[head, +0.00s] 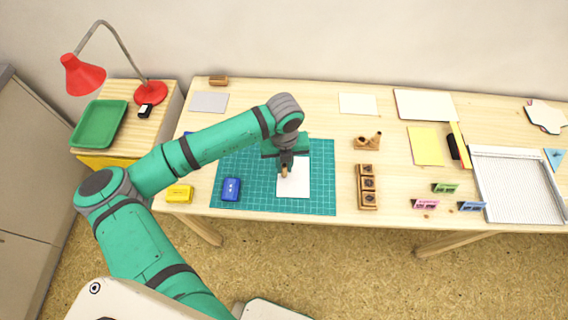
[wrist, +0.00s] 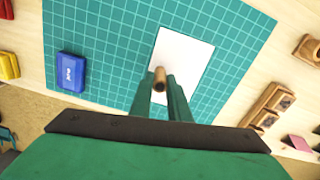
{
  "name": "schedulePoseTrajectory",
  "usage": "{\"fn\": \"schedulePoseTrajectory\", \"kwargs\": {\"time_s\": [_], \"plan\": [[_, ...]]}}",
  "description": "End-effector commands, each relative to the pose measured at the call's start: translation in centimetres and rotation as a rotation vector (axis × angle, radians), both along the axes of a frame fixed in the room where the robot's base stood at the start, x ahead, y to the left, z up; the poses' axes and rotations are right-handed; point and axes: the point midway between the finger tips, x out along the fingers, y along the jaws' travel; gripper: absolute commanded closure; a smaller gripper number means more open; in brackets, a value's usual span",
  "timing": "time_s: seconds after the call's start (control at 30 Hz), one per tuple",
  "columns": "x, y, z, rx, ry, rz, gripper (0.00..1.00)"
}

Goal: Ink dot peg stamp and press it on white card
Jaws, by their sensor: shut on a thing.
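My gripper (head: 286,161) is shut on a small wooden peg stamp (head: 284,172). The stamp also shows between the fingers in the wrist view (wrist: 159,79). In both views the stamp appears in front of the white card (head: 296,186), which lies on the green cutting mat (head: 318,205). I cannot tell whether the stamp's lower end touches the card. A closed-looking blue inkpad (head: 231,189) lies on the mat left of the card, and in the wrist view it is at left (wrist: 72,70). A yellow inkpad (head: 179,194) sits left of the mat.
Part of a blue thing shows behind my arm.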

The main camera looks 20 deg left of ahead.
Motion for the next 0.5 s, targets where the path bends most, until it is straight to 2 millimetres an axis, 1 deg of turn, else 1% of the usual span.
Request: {"fn": "schedulePoseTrajectory", "kwargs": {"time_s": [0.5], "plan": [[0.01, 0.0, -0.55, 0.0, 0.0, 0.0, 1.0]]}}
